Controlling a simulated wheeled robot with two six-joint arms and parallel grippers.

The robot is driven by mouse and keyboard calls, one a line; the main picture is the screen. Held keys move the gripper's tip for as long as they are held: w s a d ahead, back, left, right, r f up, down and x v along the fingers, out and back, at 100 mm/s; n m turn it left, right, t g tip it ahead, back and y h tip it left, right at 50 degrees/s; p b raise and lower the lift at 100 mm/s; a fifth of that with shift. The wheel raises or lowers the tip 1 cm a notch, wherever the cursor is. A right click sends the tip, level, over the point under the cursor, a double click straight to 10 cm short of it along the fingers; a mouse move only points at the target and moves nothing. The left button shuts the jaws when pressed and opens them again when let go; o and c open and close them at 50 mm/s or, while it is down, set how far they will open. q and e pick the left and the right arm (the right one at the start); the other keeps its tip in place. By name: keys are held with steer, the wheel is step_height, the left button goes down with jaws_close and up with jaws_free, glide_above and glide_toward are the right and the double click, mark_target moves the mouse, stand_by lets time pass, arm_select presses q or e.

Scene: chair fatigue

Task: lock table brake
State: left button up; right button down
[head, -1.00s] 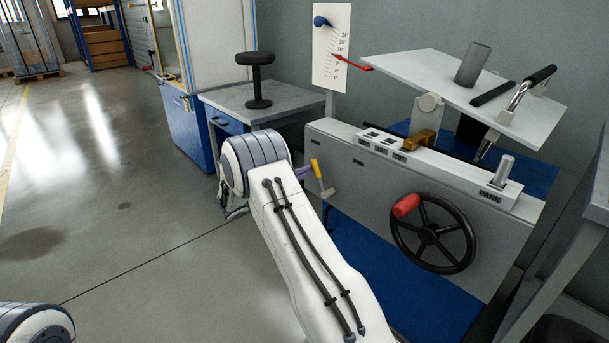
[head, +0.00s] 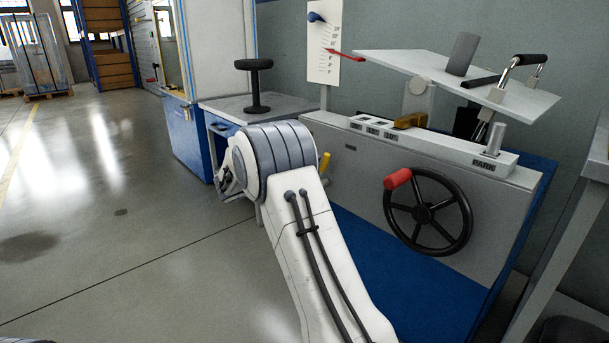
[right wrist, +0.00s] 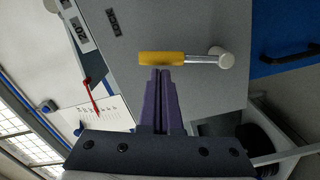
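The brake lever has a yellow handle (right wrist: 160,58) on a metal rod that runs to a round pivot (right wrist: 221,58) on the grey table base panel (right wrist: 200,95). A LOCK label is on the panel in the right wrist view, left of the handle. My right gripper (right wrist: 160,71) has its two purple fingers together with nothing between them. Their tips are right at the handle's edge; I cannot tell whether they touch. In the head view only part of the yellow handle (head: 325,161) shows beside my right arm, which hides the fingers. My left gripper is out of view.
A black handwheel with a red knob (head: 398,179) is on the base panel's right. A tilted table top (head: 400,66) is above, with an angle scale (head: 327,40) behind. A small side table with a black stool-like piece (head: 254,85) stands behind my arm. Floor at left is clear.

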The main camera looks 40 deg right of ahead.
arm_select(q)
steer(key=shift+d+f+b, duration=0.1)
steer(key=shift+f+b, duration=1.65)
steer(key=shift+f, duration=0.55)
arm_select(e)
steer(key=shift+s+d+f+m, duration=0.15)
steer(key=shift+s+d+m, duration=0.05)
steer(key=shift+s+m, duration=0.9)
steer(key=shift+w, duration=0.15)
arm_select(q)
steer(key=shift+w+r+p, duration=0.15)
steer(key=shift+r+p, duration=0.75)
steer(key=shift+p, duration=0.05)
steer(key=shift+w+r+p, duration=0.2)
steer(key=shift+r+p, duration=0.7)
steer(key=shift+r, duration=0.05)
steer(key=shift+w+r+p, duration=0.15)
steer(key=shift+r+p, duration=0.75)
steer(key=shift+p, duration=0.05)
arm_select(e)
steer(key=w+a+r, duration=0.2)
steer(key=w+a, duration=0.1)
steer(key=a, duration=0.8)
steer(key=shift+r, duration=0.15)
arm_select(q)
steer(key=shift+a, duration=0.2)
arm_select(e)
steer(key=shift+a, duration=0.1)
